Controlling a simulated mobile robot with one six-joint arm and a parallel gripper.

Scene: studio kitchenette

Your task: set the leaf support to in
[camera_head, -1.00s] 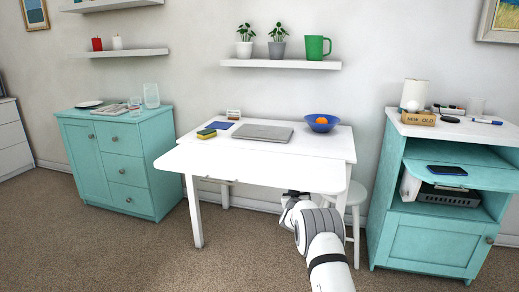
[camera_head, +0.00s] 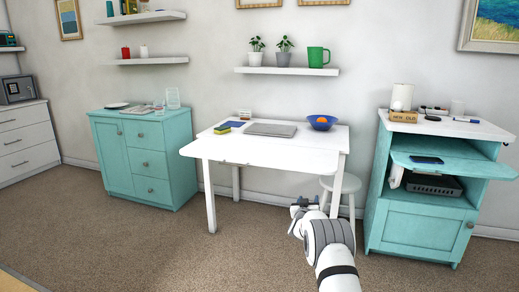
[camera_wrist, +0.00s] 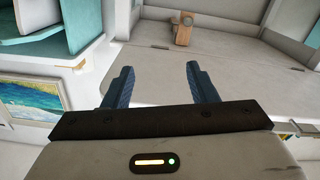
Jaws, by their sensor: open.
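The white table (camera_head: 230,147) stands against the wall in the head view, its front leaf (camera_head: 265,157) apparently level. The leaf support cannot be made out there. In the wrist view, a small brown wooden piece (camera_wrist: 183,32) with a round end sits on a pale surface, possibly the table's underside; I cannot tell whether it is the support. My gripper (camera_wrist: 160,70) is open and empty, its dark blue fingers apart and clear of that piece. In the head view my gripper (camera_head: 303,205) is in front of the table's right end, low, partly hidden by my arm.
A white stool (camera_head: 350,184) stands by the table's right leg. A teal cabinet (camera_head: 415,238) is on the right and a teal dresser (camera_head: 150,165) on the left. A laptop (camera_head: 270,130) and a blue bowl (camera_head: 321,123) are on the table. Carpet in front is clear.

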